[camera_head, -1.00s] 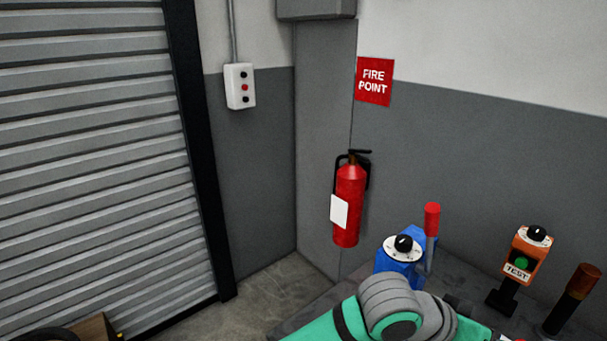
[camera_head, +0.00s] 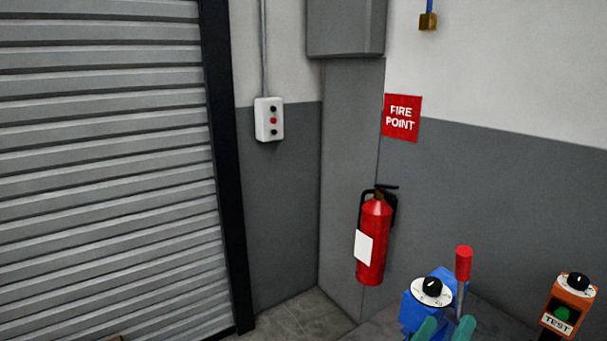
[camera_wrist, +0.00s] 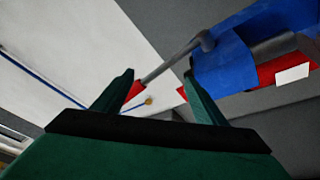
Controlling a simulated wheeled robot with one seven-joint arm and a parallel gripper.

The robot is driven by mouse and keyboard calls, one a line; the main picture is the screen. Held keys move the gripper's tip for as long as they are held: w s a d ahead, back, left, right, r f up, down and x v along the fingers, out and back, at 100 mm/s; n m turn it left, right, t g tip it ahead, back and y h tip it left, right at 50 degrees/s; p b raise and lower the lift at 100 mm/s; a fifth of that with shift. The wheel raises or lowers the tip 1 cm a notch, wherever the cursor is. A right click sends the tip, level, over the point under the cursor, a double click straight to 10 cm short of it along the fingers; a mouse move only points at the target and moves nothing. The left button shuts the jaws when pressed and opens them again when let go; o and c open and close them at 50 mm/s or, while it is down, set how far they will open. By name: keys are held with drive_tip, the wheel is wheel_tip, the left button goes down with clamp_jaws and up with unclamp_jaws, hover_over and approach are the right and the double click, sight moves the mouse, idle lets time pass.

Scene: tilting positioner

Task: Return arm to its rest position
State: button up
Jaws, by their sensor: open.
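My gripper (camera_wrist: 160,88) is open in the wrist view, its two green fingers apart. A grey lever with a red grip shows beyond and between the fingers, joined to a blue device (camera_wrist: 240,55) at the right; I cannot tell how near it is. In the head view the blue device (camera_head: 428,300) has a white dial with a black knob, and the red-topped lever (camera_head: 463,265) stands upright beside it. Green tips, apparently my gripper's fingers (camera_head: 445,328), show at the bottom edge in front of the device. The rest of my arm is out of view.
An orange box marked TEST (camera_head: 566,306), with a green button, stands at the right. A red fire extinguisher (camera_head: 373,240) hangs on the wall under a FIRE POINT sign (camera_head: 401,118). A shutter door (camera_head: 105,170) fills the left. The floor (camera_head: 300,318) by the corner looks clear.

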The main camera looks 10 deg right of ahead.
drive_tip(key=s+a+f+n+t+y, duration=0.1)
drive_tip(key=a+f+n+t+y, duration=0.1)
drive_tip(key=a+f+y, duration=0.2)
drive_tip(key=s+a+f+n+t+y, duration=0.2)
drive_tip(key=a+f+n+y, duration=0.1)
drive_tip(key=a+f, duration=0.6)
drive_tip(key=s+a+f+n+t+y, duration=0.1)
drive_tip(key=a+f+n+t+y, duration=0.1)
drive_tip(key=a+f+y, duration=0.3)
drive_tip(key=shift+s+a+f+n+y, duration=0.1)
drive_tip(key=shift+a+f+n+y, duration=0.2)
drive_tip(key=shift+f, duration=0.35)
drive_tip(key=shift+s+a+f+y, duration=0.1)
drive_tip(key=shift+a+f, duration=0.25)
drive_tip(key=shift+f, duration=0.3)
drive_tip(key=s+a+f+m+g+y, duration=0.1)
drive_tip(key=s+a+f+m+y, duration=0.1)
drive_tip(key=s+a+f, duration=0.2)
drive_tip(key=s+a+f+m+g+y, duration=0.1)
drive_tip(key=s+a+f+m+y, duration=0.2)
drive_tip(key=s+a, duration=0.8)
drive_tip(key=s, duration=0.6)
drive_tip(key=shift+f+m, duration=0.3)
drive_tip(key=shift+f, duration=0.05)
